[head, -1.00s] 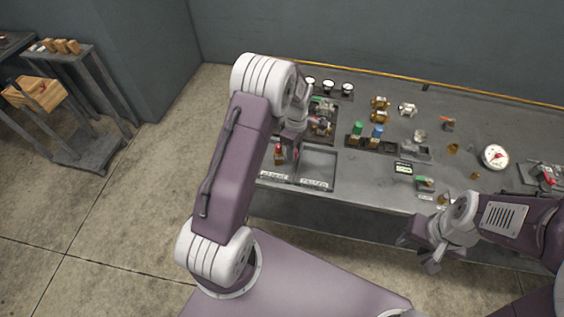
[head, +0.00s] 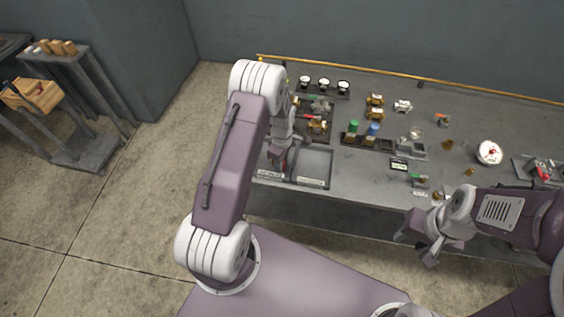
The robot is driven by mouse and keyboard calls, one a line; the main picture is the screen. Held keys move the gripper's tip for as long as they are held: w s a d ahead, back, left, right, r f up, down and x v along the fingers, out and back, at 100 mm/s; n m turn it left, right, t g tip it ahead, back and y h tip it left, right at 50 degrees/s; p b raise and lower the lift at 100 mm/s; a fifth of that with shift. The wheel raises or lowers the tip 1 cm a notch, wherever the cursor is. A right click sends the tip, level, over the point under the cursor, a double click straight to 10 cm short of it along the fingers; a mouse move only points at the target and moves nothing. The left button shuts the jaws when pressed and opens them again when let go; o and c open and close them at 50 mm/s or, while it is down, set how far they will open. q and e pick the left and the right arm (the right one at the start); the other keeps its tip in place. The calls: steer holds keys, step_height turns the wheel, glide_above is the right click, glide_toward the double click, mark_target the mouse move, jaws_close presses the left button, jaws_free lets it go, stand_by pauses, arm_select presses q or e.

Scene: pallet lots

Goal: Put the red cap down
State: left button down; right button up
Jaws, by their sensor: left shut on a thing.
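My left gripper (head: 282,158) is over the left part of a grey two-part tray (head: 313,167) at the bench's near left. It is shut on the red cap (head: 283,167), of which only a small red patch shows between and below the fingers. I cannot tell whether the cap touches the tray floor. The right part of the tray is empty. My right gripper (head: 418,245) is open and empty, in front of the bench's near edge.
A dark rack (head: 388,145) holds a green-capped piece (head: 353,126) and a blue-capped piece (head: 374,130). Brass fittings (head: 375,107), a small display (head: 399,164) and a round white gauge (head: 489,152) stand further right. Bare bench lies right of the tray.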

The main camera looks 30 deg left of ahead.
arm_select(q)
steer(key=c, duration=1)
jaws_free()
steer(key=shift+f, duration=0.1)
steer(key=shift+c, duration=0.2)
steer(key=shift+r, duration=0.3)
steer(key=shift+w+r, duration=0.1)
steer(key=shift+r, duration=0.25)
step_height(320, 180, up, 11)
steer(key=b, duration=0.1)
steer(key=s+d+r+m, duration=0.1)
steer(key=s+d+m, duration=0.2)
steer(key=s+m, duration=0.5)
steer(key=s+d+r+m+t, duration=0.1)
steer(key=s+d+m, duration=0.2)
steer(key=s+m, duration=0.5)
steer(key=shift+s+d+r+m, duration=0.3)
steer(key=shift+d+r+m, duration=0.1)
steer(key=shift+m, duration=0.1)
steer(key=shift+s, duration=0.1)
